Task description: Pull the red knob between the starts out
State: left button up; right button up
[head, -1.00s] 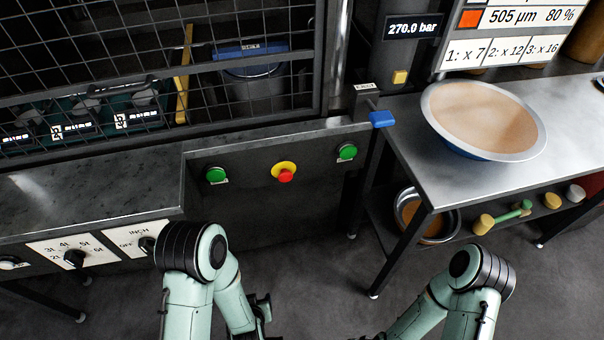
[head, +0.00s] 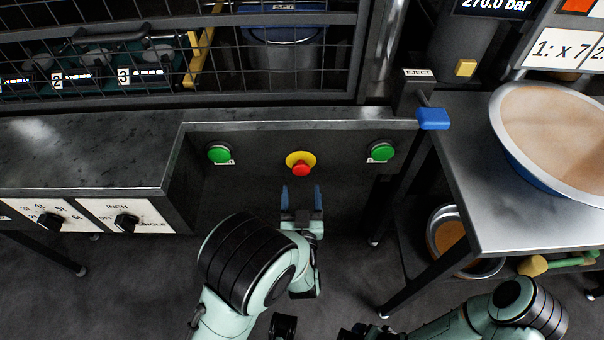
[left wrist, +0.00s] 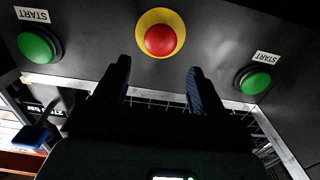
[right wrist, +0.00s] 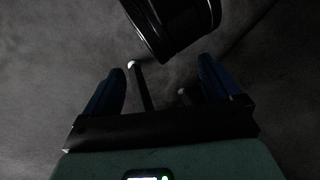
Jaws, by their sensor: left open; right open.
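The red knob (head: 301,168) sits on a yellow disc on the dark front panel, between two green START buttons, the left one (head: 219,153) and the right one (head: 381,151). In the left wrist view the red knob (left wrist: 160,40) is ahead of the fingertips, with a green button to each side. My left gripper (head: 302,192) is open and empty, just below and in front of the knob, apart from it. Its blue fingers also show in the left wrist view (left wrist: 157,72). My right gripper (right wrist: 162,78) is open over the dark floor in the right wrist view, holding nothing.
A blue-handled EJECT lever (head: 432,119) juts out at right. The steel table (head: 470,215) carries a wide bowl (head: 560,130). A wire mesh guard (head: 180,60) stands behind the panel. Dial plates (head: 125,215) are at left. Floor below the panel is open.

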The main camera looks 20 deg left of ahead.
aim_at(301, 170)
pick_arm(q)
jog(key=x, duration=0.6)
jog(key=shift+w+f+b, duration=0.1)
jog(key=shift+w+b, duration=0.2)
jog(key=shift+b, duration=0.05)
